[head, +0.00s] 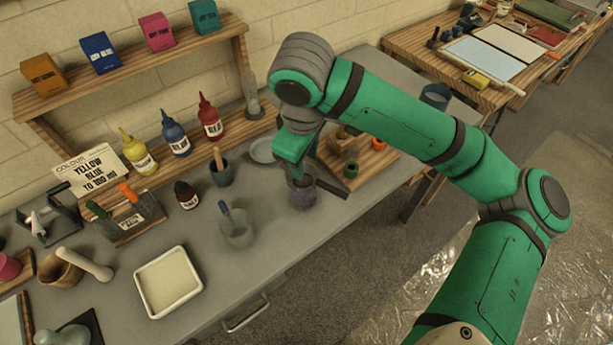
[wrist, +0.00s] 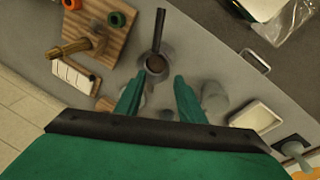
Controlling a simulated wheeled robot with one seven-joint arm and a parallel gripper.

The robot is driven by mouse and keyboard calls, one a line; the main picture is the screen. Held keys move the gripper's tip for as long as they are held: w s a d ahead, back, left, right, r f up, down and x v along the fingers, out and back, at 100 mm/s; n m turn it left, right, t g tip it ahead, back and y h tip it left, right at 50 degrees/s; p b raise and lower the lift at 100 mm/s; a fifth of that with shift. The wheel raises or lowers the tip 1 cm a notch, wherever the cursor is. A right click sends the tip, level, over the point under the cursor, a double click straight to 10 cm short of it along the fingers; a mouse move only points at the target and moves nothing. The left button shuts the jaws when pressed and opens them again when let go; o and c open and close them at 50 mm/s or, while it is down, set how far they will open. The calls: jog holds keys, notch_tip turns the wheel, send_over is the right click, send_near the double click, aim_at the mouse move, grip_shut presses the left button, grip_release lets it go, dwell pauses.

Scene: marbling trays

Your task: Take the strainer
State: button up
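The strainer looks to be the dark round bowl with a long handle in the wrist view (wrist: 158,35). Its bowl sits in or on the mouth of a grey-purple pot (wrist: 147,75). In the head view the pot (head: 303,196) stands near the table's front edge, and the dark handle (head: 332,188) points right over that edge. My gripper (wrist: 159,80) is open and empty, its two green fingers apart above the near side of the pot. In the head view my gripper (head: 298,176) hangs over the pot and hides part of the strainer's bowl.
A grey beaker (head: 237,232) and a white tray (head: 168,283) stand to the left. A wooden board (head: 378,164) with small pots lies behind right. A grey round dish (head: 263,151) and a dark cup with a wooden handle (head: 222,174) are behind left.

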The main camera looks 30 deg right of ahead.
jog(key=s+d, duration=0.2)
jog(key=g, duration=0.1)
send_over(322, 183)
jog(key=shift+h, duration=0.4)
jog(key=f, duration=0.5)
jog(key=shift+s+a+f, duration=0.1)
jog(key=shift+a+f, duration=0.1)
jog(key=shift+a, duration=0.2)
jog(key=shift+x, duration=2.3)
jog(key=shift+s+a, duration=0.15)
jog(key=shift+c, duration=0.4)
grip_shut()
